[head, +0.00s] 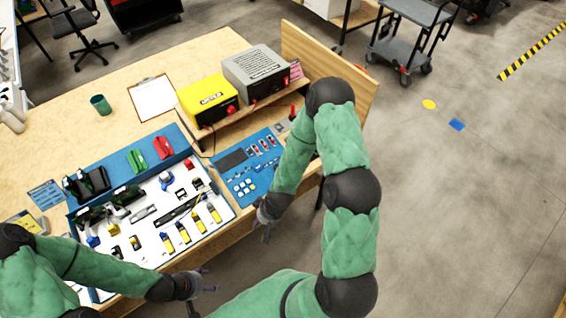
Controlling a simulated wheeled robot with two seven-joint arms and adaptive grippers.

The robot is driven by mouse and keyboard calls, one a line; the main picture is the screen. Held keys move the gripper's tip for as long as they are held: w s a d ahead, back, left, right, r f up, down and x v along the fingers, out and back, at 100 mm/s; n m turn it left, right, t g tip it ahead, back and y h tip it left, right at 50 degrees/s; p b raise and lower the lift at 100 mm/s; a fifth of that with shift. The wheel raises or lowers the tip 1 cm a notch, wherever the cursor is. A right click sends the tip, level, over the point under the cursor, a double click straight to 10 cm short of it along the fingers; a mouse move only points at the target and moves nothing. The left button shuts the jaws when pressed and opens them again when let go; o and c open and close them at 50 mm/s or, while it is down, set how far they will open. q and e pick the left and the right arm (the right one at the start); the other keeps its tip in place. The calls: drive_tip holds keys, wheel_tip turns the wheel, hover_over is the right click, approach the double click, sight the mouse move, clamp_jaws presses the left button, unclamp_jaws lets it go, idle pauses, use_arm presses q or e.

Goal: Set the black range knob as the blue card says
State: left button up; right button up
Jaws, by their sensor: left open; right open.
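A blue printed card (46,194) lies flat on the left of the wooden bench; its text is too small to read. I cannot pick out the black range knob for sure. A yellow unit (207,97) with a red part on its front and a grey unit (256,70) stand on a raised shelf at the back of the bench. My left gripper (208,288) is open and empty, low in front of the bench. My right gripper (266,233) is open and empty by the bench's front right edge, below the blue mat.
A white tray (222,211) of small tools and parts lies along the bench front. A blue mat (226,177) with small parts lies right of it.

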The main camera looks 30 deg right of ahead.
drive_tip(key=w+d+r+n+t+h+p, duration=0.2)
drive_tip(key=w+d+r+p, duration=0.6)
drive_tip(key=w+d+r, duration=0.5)
drive_tip(key=shift+t, duration=0.3)
drive_tip(key=w+d+f+b, duration=0.1)
drive_tip(key=f, duration=0.2)
drive_tip(key=f+b, duration=0.1)
drive_tip(key=f, duration=0.2)
drive_tip(key=w+d+f+b, duration=0.1)
drive_tip(key=f, duration=0.2)
drive_tip(key=shift+w+d+f, duration=0.1)
drive_tip(key=shift+w+d, duration=0.2)
drive_tip(key=shift+d, duration=0.05)
clamp_jaws()
